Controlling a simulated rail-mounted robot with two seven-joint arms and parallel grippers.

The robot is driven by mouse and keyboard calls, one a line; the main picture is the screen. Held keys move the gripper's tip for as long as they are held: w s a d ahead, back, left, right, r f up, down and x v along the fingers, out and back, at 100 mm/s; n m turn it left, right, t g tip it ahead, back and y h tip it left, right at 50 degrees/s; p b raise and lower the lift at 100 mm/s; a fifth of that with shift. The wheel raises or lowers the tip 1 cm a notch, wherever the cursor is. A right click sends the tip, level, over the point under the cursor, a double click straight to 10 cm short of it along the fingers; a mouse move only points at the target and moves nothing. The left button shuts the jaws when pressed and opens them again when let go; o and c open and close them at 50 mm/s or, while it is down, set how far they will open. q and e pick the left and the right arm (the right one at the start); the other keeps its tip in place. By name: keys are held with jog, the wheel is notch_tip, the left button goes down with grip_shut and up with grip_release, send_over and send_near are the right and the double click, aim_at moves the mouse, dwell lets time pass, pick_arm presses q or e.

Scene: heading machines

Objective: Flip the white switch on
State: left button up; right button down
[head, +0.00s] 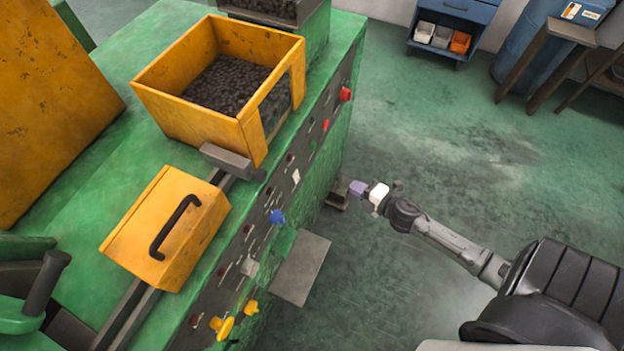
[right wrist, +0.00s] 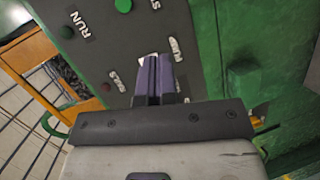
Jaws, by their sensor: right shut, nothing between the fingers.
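A small white switch (head: 296,176) sits on the dark control panel on the side of the green machine. A paler, greyish-white plate (head: 249,267) is lower on the same panel. My right gripper (head: 357,188) is out to the right of the panel, with its purple fingers pointing at it. The fingers are shut and empty. In the right wrist view the shut fingers (right wrist: 153,64) overlap the dark panel. A small white patch shows beside their tips, mostly hidden, and I cannot tell if it is the switch. My left gripper is not in view.
The panel carries a blue knob (head: 276,217), a red button (head: 345,94) and yellow knobs (head: 222,326). A yellow bin (head: 160,108) of dark pieces and a yellow box (head: 150,226) with a handle stand on the machine. A grey plate (head: 301,268) juts out below the panel.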

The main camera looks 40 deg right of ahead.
jog(key=a+n+y, duration=0.1)
jog(key=a+r+n+y, duration=0.1)
jog(key=a+n+y, duration=0.1)
jog(key=a+r+n+y, duration=0.1)
jog(key=y, duration=0.1)
jog(key=shift+s+a+n, duration=0.3)
jog(key=p, duration=0.2)
send_near(296, 176)
jog(key=w+a+f, duration=0.2)
jog(key=w+f, duration=0.1)
jog(key=w, duration=0.2)
jog(key=shift+w+a+f, duration=0.1)
jog(key=shift+w+f, duration=0.25)
jog(key=shift+w, duration=0.55)
